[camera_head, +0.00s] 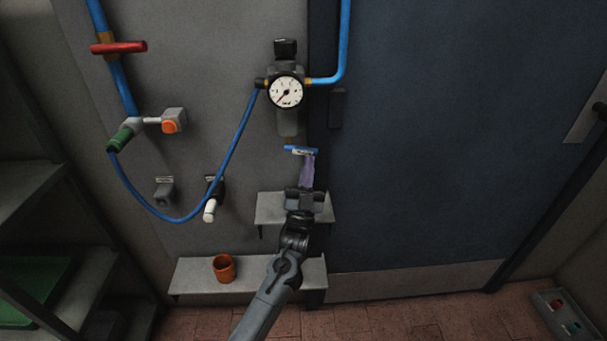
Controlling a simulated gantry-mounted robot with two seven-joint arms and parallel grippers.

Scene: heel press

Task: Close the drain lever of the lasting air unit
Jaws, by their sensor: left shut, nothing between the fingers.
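The air unit (289,120) hangs on the grey panel, with a round white gauge (286,92) at its front and blue hoses at both sides. Below its bowl sits the drain lever (292,148), a blue bar lying nearly level, with a pale tag under it. My left gripper (308,157) points up from below. Its purplish fingers are shut and empty, with their tips at the right part of the lever. I cannot tell whether they touch it. The fingertips partly cover the tag and the lever's right end. My right gripper is not in view.
A small grey shelf (268,208) is behind my left wrist. A lower shelf (190,276) holds an orange cup (223,267). To the left are a red valve handle (118,47), an orange button (169,127) and a white-handled fitting (210,210). A blue door (440,130) fills the right.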

